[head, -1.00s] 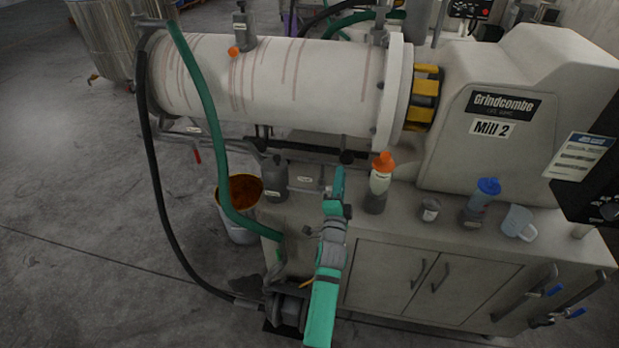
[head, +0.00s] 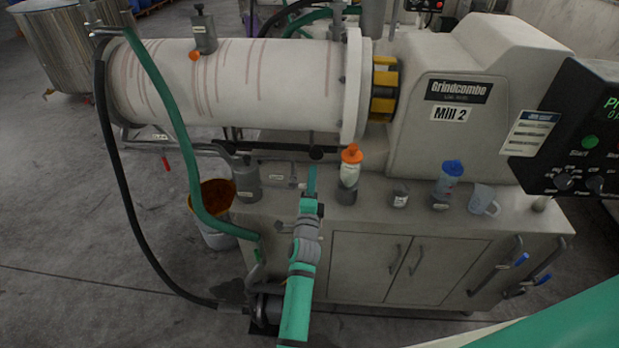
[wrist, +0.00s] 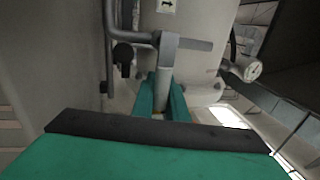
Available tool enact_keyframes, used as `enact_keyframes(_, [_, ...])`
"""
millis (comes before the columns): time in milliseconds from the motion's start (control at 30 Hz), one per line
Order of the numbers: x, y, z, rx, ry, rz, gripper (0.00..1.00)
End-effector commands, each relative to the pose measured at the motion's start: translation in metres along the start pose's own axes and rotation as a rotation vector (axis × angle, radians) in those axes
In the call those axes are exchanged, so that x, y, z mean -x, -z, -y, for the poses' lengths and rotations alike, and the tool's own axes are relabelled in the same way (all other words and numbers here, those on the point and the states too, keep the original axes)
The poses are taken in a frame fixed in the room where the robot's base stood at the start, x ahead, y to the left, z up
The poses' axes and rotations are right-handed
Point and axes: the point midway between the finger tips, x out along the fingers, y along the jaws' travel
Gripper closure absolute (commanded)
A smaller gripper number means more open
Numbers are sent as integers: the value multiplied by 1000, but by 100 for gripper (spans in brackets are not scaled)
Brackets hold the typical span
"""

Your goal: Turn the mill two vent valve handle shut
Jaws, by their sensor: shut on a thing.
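The mill marked Mill 2 (head: 470,150) fills the back of the head view. My gripper (head: 311,180) is low in front of its drum, above the cabinet's left end. In the wrist view my gripper (wrist: 163,97) has its two teal fingers on either side of a grey valve handle (wrist: 165,62) and is shut on it. The handle runs up from the fingers to a grey crossbar beside a pale cylinder.
On the cabinet (head: 345,262) stand an orange-capped bottle (head: 349,175), a blue-topped bottle (head: 447,185) and a clear jug (head: 484,199). A green hose (head: 178,125) and a bucket (head: 217,231) are left of the arm. A gauge (wrist: 250,69) sits right in the wrist view.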

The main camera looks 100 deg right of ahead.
Motion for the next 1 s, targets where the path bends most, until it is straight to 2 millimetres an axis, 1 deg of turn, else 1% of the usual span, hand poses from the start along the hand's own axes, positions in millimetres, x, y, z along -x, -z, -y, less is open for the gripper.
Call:
enact_keyframes(33, [0, 3, -1, 0, -2, -4, 100])
enact_keyframes(167, [0, 3, -1, 0, -2, -4, 100])
enact_keyframes(200, [0, 3, -1, 0, -2, -4, 78])
enact_keyframes(233, [0, 3, -1, 0, -2, -4, 70])
enact_keyframes(267, [0, 2, -1, 0, -2, -3, 69])
enact_keyframes(667, [2, -2, 0, -1, -1, 3, 69])
enact_keyframes(1000, [19, -4, -1, -3, -1, 5, 69])
